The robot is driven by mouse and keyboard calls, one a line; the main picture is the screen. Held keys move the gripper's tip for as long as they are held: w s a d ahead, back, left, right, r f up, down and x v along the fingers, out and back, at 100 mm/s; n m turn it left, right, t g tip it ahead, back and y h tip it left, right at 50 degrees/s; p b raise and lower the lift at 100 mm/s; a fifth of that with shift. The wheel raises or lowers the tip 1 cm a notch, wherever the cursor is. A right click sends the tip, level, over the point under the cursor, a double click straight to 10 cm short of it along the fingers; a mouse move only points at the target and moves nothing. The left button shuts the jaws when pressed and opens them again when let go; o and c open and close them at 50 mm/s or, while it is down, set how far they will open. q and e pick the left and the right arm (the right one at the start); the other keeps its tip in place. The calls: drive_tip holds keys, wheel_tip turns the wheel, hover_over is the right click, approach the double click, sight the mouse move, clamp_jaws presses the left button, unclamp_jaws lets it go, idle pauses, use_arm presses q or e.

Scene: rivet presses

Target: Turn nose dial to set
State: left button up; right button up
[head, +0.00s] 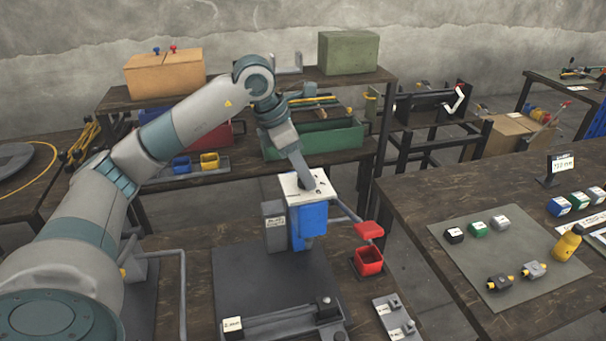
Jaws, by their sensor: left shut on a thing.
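A rivet press with a blue body (308,222) and a white top plate (296,186) stands on a dark mat on the near table. My left arm reaches in from the left, and my left gripper (311,185) points down onto the white plate. Its fingers are shut on the small nose dial at the top of the press. The dial is mostly hidden by the fingers, so its setting cannot be read. A grey box with a white label (275,222) is attached at the press's left side. My right gripper is not in view.
A red bin (368,262) stands right of the press, beside a red-ended lever (369,230). A shelf with a green tray (318,141) stands behind.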

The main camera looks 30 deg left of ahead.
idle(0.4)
use_arm(q)
drive_tip(key=o, duration=1.1)
drive_tip(key=shift+c, duration=0.2)
drive_tip(key=shift+r, duration=0.15)
